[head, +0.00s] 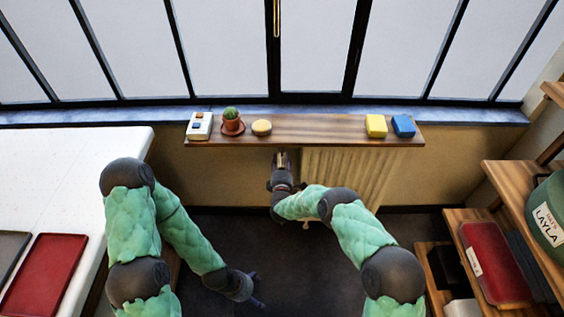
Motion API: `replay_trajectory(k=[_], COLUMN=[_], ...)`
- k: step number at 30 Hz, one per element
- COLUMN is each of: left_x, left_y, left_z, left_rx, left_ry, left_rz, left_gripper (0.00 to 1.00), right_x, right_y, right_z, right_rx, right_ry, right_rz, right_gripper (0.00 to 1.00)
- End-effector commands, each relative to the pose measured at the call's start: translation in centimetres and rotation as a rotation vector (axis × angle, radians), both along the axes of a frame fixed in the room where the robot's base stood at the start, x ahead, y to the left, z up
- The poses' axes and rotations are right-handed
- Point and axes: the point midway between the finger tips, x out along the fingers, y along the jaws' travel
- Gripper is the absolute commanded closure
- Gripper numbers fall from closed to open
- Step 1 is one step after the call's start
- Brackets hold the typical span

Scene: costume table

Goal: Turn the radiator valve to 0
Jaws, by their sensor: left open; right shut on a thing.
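The pale ribbed radiator (350,175) stands against the wall under the wooden shelf. My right gripper (281,157) is at the radiator's upper left end, just below the shelf's front edge. It is shut on the radiator valve, which its fingers mostly hide. I cannot read the valve's number or tell how far it is turned. My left gripper (258,289) hangs low over the dark floor, open and empty, well apart from the radiator.
The shelf (320,130) above holds a switch box (199,125), a potted cactus (232,122), a round tan object (262,127), a yellow block (376,126) and a blue block (403,126). A white table (60,170) stands left; wooden shelving (515,180) stands right.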

Motion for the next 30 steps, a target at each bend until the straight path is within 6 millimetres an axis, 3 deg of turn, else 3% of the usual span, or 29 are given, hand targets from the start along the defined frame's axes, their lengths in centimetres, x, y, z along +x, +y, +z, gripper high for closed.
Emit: replay_trajectory(k=[21,22,24,30], left_x=[0.00,0.00,0.00,0.00], left_y=[0.01,0.01,0.01,0.00], left_z=[-0.04,-0.04,-0.04,-0.05], left_rx=[0.000,0.000,0.000,0.000], left_ry=[0.000,0.000,0.000,0.000], left_rz=[0.000,0.000,0.000,0.000], left_gripper=[0.13,0.13,0.13,0.13], right_x=[0.16,0.15,0.14,0.06], right_y=[0.48,0.48,0.47,0.25], right_z=[0.44,0.43,0.41,0.17], right_rx=[-0.080,-0.080,-0.079,-0.078], right_ry=[-0.008,-0.008,-0.008,-0.003], right_rz=[0.010,0.010,0.010,0.005], right_gripper=[0.90,0.54,0.35,0.34])
